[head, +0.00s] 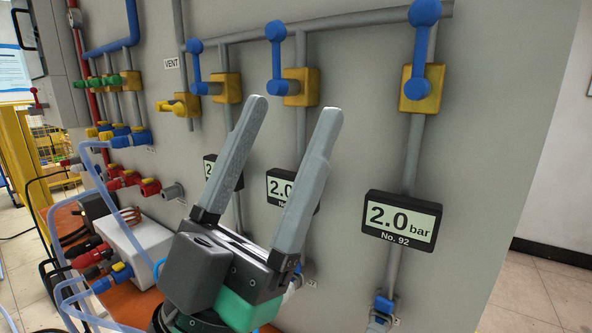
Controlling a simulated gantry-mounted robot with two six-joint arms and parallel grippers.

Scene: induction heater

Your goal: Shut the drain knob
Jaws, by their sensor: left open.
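My left gripper (291,112) is in the lower middle of the head view, its two grey fingers pointing up and spread apart. It is open with nothing between the fingers, in front of the grey panel (480,130). No label reading "drain" is legible, so I cannot tell which knob is the drain knob. A yellow knob (180,106) sits on a pipe below a VENT label (171,63). Blue-handled valves on yellow bodies stand at left (196,65), middle (276,60) and right (421,50), their handles roughly upright. My right gripper is out of view.
Black gauges hang on the panel; the right one (402,220) reads 2.0 bar, and my fingers partly cover the others. Green knobs (97,83), blue knobs (130,137) and red fittings (125,180) crowd the left. A white box (135,248) with hoses stands lower left.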

